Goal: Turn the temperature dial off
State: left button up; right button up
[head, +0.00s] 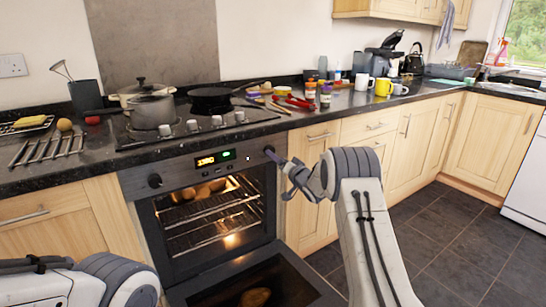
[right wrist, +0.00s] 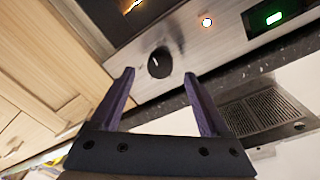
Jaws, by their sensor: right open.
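The oven (head: 205,230) has a black round dial at each end of its control panel. The right-hand dial (head: 268,150) is close in front of my right gripper (head: 275,157). In the right wrist view this dial (right wrist: 159,62) shows a short white mark and lies just beyond the gap between the fingertips. My right gripper (right wrist: 158,82) is open, with nothing between its fingers. The left-hand dial (head: 154,181) is apart from both arms. No label shows which dial sets temperature. My left arm shows at the lower left, but its gripper is out of view.
The lit oven door (head: 265,290) hangs open, with a brown item on it. Round brown items (head: 200,190) sit on the upper rack. The hob above holds a pot (head: 152,110) and a pan (head: 211,98). The floor at right is clear.

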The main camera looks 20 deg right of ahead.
jog(key=shift+w+a, duration=0.15)
jog(key=shift+w, duration=0.7)
jog(key=shift+w+a, duration=0.15)
jog(key=shift+w, duration=0.7)
grip_shut()
